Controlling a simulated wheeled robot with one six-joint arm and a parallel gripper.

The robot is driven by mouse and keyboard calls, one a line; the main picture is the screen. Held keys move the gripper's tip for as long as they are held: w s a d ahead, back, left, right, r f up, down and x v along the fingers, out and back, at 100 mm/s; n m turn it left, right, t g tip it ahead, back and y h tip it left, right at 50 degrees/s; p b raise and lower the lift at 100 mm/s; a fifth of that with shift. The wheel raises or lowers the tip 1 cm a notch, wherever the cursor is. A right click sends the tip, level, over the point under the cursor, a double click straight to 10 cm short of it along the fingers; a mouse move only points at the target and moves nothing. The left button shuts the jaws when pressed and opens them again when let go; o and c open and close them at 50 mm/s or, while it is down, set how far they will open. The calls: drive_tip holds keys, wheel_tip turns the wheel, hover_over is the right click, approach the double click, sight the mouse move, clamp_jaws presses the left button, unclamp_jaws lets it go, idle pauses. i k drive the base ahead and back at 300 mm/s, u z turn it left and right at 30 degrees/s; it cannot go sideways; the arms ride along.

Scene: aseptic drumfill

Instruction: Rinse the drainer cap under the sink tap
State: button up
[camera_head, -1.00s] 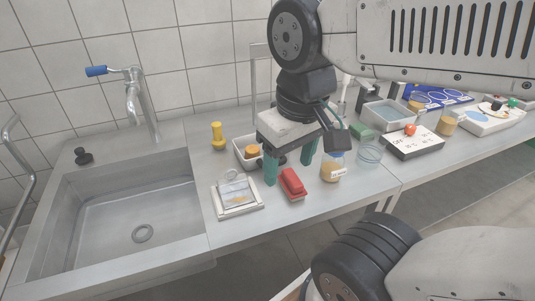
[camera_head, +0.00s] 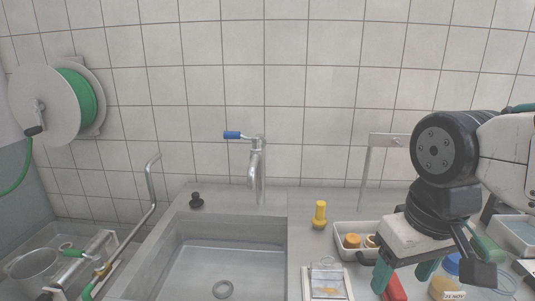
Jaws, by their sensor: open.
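A shallow white tray (camera_head: 341,229) right of the sink holds an orange round cap-like piece (camera_head: 352,240) and a second small round piece (camera_head: 371,241). I cannot tell which piece is the drainer cap. My gripper (camera_head: 403,277) is open, its green fingers pointing down over the counter at the lower right, with nothing visibly held.
A yellow bottle-shaped thing (camera_head: 319,214) stands behind a white framed plate (camera_head: 315,286). A red block (camera_head: 396,289) and a jar (camera_head: 444,287) are by my gripper. A black plug (camera_head: 196,200) sits on the sink's rear rim. A hose reel (camera_head: 45,104) hangs at the left.

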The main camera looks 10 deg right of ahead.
sight(227, 135)
drive_tip(key=z, duration=2.75)
drive_tip(key=k, duration=2.05)
drive_tip(key=u, duration=2.2)
drive_tip(key=i, duration=1)
drive_tip(key=u, duration=0.05)
